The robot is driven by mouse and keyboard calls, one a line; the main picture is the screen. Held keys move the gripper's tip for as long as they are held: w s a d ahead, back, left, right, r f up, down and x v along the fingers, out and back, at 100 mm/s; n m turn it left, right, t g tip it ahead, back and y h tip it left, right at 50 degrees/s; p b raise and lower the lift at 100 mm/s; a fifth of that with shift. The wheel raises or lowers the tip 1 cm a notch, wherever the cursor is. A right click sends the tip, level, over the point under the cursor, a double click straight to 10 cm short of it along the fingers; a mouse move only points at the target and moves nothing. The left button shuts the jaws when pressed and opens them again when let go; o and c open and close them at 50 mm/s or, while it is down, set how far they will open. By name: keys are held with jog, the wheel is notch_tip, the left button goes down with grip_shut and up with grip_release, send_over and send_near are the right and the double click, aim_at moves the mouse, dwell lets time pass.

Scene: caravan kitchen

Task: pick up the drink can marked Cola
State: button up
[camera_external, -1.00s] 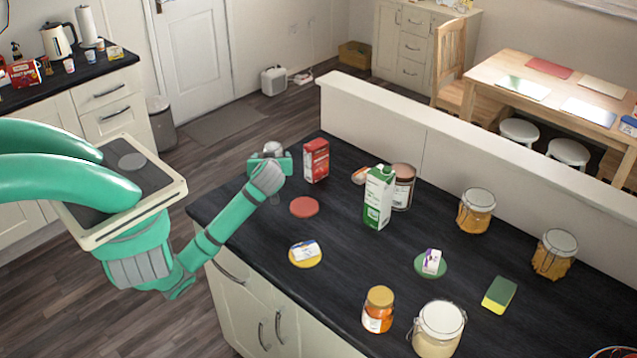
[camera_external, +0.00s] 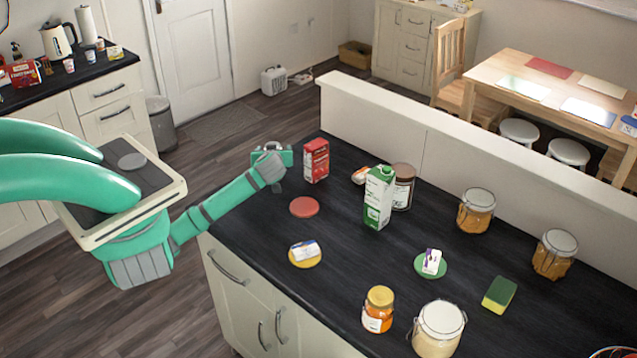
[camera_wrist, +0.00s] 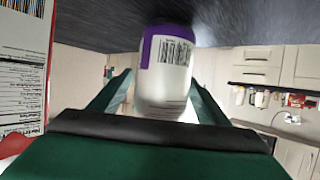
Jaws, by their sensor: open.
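My gripper (camera_external: 272,157) is low at the far left corner of the dark counter, beside a red box. In the wrist view my gripper (camera_wrist: 160,85) is open, with one green finger on each side of a can-like container (camera_wrist: 168,85). The container has a white label with a barcode and a purple band. No Cola marking shows on the side facing me. It stands between the fingers, and I cannot tell whether either finger touches it. In the external view it is mostly or wholly hidden by my gripper.
The red box (camera_external: 316,160) stands close by on the right; its printed side fills the wrist view's left edge (camera_wrist: 22,70). A red disc (camera_external: 304,207) lies in front. A green-white carton (camera_external: 379,197) and a jar (camera_external: 403,186) stand farther right. A low wall (camera_external: 430,135) runs behind.

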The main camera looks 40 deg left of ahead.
jog(key=shift+w, duration=0.1)
jog(key=shift+c, duration=0.4)
jog(key=c, duration=1.3)
jog(key=shift+r, duration=0.1)
